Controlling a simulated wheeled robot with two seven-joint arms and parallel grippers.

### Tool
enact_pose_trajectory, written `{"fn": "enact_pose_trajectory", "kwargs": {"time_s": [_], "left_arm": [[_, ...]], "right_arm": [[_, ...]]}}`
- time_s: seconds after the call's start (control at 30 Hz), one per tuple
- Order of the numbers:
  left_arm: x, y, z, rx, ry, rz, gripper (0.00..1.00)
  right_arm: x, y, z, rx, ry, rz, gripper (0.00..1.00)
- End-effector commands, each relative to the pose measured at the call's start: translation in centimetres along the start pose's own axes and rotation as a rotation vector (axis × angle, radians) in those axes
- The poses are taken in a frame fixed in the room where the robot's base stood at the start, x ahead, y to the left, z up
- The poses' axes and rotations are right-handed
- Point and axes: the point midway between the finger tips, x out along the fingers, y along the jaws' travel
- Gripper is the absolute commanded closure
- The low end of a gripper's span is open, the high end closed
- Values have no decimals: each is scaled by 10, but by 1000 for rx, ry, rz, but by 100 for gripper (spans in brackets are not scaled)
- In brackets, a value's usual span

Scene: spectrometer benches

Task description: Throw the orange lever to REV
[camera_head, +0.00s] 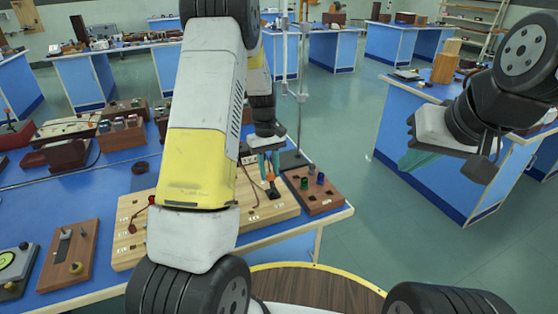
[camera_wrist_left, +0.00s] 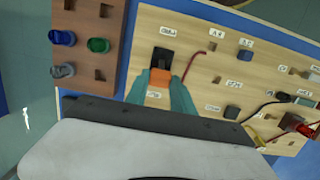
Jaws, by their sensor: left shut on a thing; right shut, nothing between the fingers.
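The orange lever (camera_wrist_left: 160,78) rises from a black switch base (camera_wrist_left: 162,57) on a pale wooden panel (camera_wrist_left: 205,75). Small white labels sit above and below it, too blurred to read surely. My left gripper (camera_wrist_left: 158,86) has its teal fingers on both sides of the orange lever and is shut on it. In the head view the left gripper (camera_head: 268,167) reaches down to the panel, with the lever (camera_head: 272,183) at its tips. My arm hides the middle of the panel there. My right gripper (camera_head: 418,158) is shut and empty, off the bench to the right.
A brown board with coloured knobs (camera_head: 313,190) adjoins the panel on the right. A thin red wire (camera_wrist_left: 195,63) runs beside the lever. A red-handled part (camera_wrist_left: 298,123) sits further along the panel. A metal stand (camera_head: 303,100) rises behind. Open floor (camera_head: 345,180) lies right of the bench.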

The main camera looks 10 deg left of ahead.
Motion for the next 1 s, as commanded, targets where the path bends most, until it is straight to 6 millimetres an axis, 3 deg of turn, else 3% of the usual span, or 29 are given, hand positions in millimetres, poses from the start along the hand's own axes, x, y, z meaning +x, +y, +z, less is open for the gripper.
{"fn": "enact_pose_trajectory", "kwargs": {"time_s": [0.2,0.23,0.33,0.67,0.77,1.0], "left_arm": [[0,0,0,0,2,1,100],[0,0,0,0,2,1,67],[0,0,0,0,2,1,49],[-2,0,0,1,3,1,49],[-11,1,-1,1,5,2,49],[-52,1,-1,2,6,2,49]], "right_arm": [[0,0,0,0,0,0,100],[0,0,0,0,0,0,100],[0,0,0,0,0,0,100],[0,0,0,0,0,0,100],[0,0,0,0,0,0,100],[0,0,0,0,0,0,100]]}}
